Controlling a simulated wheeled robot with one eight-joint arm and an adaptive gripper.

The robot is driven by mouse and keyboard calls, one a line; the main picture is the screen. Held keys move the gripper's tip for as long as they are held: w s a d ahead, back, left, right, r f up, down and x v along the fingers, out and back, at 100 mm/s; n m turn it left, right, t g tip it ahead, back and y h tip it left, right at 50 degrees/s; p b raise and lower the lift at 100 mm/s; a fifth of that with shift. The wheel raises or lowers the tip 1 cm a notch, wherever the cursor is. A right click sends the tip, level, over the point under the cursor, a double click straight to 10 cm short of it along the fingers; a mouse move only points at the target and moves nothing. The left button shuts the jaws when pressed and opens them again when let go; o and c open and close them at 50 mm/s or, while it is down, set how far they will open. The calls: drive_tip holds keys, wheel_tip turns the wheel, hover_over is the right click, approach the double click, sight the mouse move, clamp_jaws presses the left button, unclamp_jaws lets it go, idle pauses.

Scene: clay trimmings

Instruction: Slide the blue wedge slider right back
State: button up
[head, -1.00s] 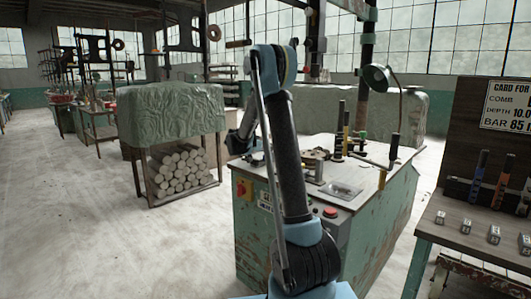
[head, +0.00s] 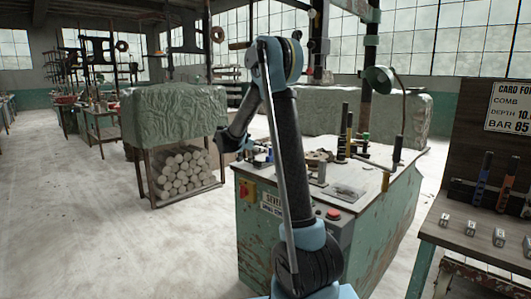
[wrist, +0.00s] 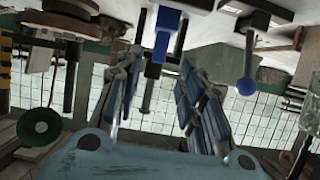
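In the wrist view, which looks upside down, a blue block with a narrower blue stem (wrist: 166,22) shows at the top middle. It looks like the wedge slider, but its wedge shape is not clear. My gripper (wrist: 158,68) is open, with its two fingers wide apart. The blue stem appears between the fingertips in the picture, and neither finger visibly touches it. I cannot tell the depth between them. In the head view, the slider is too small to pick out on the green machine bench (head: 375,208), and my fingers cannot be made out.
A rod with a blue ball knob (wrist: 247,86) is right of the fingers in the wrist view. Upright tool posts (head: 349,130) and a lamp (head: 377,79) stand on the bench. A side table (head: 460,222) is at right. A covered clay block (head: 172,113) is at left.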

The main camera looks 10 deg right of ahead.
drive_tip(key=shift+v, duration=1.85)
